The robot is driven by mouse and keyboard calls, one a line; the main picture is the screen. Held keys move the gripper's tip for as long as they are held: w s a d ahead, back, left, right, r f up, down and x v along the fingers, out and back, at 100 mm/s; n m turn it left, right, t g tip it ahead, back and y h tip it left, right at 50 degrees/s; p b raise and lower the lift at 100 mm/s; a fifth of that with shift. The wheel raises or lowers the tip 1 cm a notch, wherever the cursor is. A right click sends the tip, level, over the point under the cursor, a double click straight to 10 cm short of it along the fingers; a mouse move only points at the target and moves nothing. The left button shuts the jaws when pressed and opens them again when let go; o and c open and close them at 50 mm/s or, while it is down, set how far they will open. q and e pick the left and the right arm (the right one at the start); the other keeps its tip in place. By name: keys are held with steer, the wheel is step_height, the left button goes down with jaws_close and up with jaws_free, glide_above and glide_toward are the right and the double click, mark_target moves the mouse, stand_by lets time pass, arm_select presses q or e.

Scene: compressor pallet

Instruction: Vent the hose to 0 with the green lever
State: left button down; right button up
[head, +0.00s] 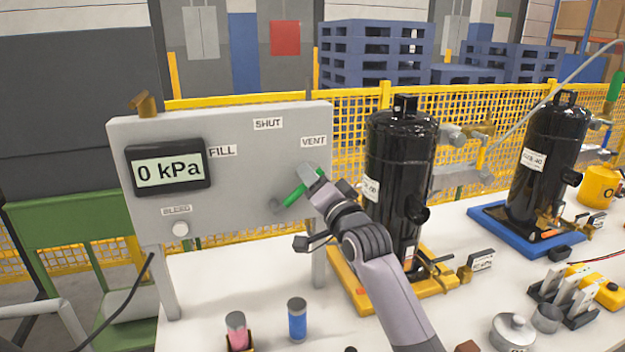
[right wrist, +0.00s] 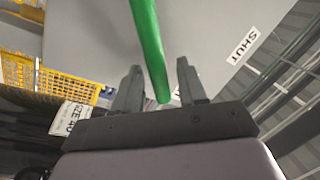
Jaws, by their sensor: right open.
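The grey panel (head: 250,170) carries a display (head: 168,170) that reads 0 kPa, with FILL, SHUT and VENT labels around the lever. The green lever (head: 298,194) slants up and right from its pivot, toward the VENT label (head: 313,141). My right gripper (head: 309,184) is at the lever's outer end and hides part of it. In the right wrist view the green lever (right wrist: 148,45) runs down between the two open fingers (right wrist: 158,85), its end near the palm. It seems apart from both fingers. My left gripper is not in view.
A black compressor (head: 398,165) on a yellow tray stands close right of my right arm. Another black compressor (head: 545,160) stands on a blue tray (head: 490,214) further right.

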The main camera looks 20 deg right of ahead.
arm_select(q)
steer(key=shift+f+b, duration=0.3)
arm_select(e)
steer(key=s+f, duration=0.1)
steer(key=s, duration=0.5)
steer(key=shift+s+d, duration=0.2)
steer(key=shift+d, duration=0.25)
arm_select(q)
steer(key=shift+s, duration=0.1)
